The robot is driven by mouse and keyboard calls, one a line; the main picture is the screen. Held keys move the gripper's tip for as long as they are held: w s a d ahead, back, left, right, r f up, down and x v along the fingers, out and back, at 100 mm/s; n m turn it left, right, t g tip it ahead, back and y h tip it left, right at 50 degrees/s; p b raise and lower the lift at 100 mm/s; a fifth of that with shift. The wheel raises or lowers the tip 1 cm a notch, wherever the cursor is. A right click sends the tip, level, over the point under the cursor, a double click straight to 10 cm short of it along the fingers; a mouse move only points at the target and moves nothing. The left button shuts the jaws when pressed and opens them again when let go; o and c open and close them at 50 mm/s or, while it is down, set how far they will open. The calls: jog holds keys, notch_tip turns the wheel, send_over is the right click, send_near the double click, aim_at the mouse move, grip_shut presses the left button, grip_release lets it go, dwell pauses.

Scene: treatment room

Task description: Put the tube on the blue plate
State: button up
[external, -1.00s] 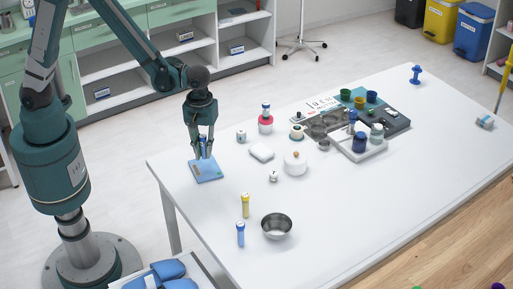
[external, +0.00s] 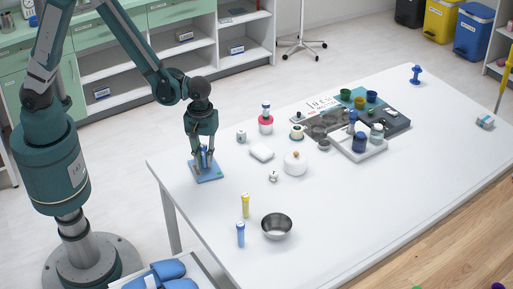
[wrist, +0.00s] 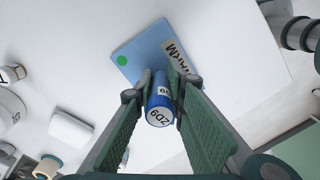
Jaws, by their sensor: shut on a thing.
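The blue plate (external: 209,176) lies flat near the left edge of the white table. It has a green dot and a dark-lettered label, seen in the wrist view (wrist: 145,42). My gripper (external: 204,160) is above it, pointing down, with its fingers closed around a blue tube (wrist: 160,104). The tube has a white cap end marked "ZD9" that faces the wrist camera. The tube stands about upright over the plate. Its lower end is partly hidden by the fingers, so I cannot tell whether it touches the plate.
A blue-bodied tube (external: 240,235) and a yellow tube (external: 245,206) stand near a metal bowl (external: 277,226) at the front. A white block (external: 261,152) and a round white pot (external: 295,162) sit right of the plate. Trays with containers (external: 365,145) stand farther right.

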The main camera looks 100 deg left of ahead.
jog(key=shift+f, duration=0.2)
jog(key=o, duration=0.8)
jog(key=shift+r, duration=0.15)
jog(key=shift+r+p, duration=0.7)
jog(key=shift+r, duration=5.4)
